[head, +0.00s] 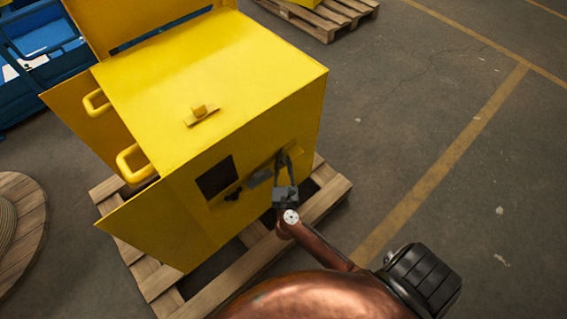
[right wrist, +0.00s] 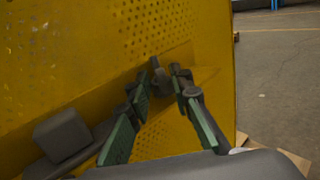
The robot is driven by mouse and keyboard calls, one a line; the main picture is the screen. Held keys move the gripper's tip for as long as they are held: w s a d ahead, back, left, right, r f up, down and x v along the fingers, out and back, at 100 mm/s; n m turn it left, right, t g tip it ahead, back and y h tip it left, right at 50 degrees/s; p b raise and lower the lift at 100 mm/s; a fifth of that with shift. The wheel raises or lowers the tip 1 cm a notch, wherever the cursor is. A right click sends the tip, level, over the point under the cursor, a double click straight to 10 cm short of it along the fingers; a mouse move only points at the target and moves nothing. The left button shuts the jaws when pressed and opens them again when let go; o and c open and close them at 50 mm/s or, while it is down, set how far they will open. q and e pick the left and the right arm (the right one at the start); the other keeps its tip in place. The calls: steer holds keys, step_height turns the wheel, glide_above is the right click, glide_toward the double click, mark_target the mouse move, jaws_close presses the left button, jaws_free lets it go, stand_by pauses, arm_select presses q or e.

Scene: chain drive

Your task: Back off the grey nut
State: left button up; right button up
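The grey nut (right wrist: 160,78) appears to be the small grey, knob-like part on the yellow housing in the right wrist view. My right gripper (right wrist: 160,84) is open, its green-padded fingers on either side of this part near their tips. I cannot tell whether either finger touches it. In the head view the right gripper (head: 285,157) is at the front face of the yellow housing (head: 250,125), near the right end of its ledge. The nut cannot be made out there. My left gripper is not in view.
A grey block (right wrist: 62,132) sits left of the fingers, close to them. The housing has a dark opening (head: 215,177) and stands on a wooden pallet (head: 325,200). A cable reel (head: 22,215) stands at left. The floor (head: 440,110) at right is clear.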

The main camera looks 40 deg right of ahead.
jaws_close()
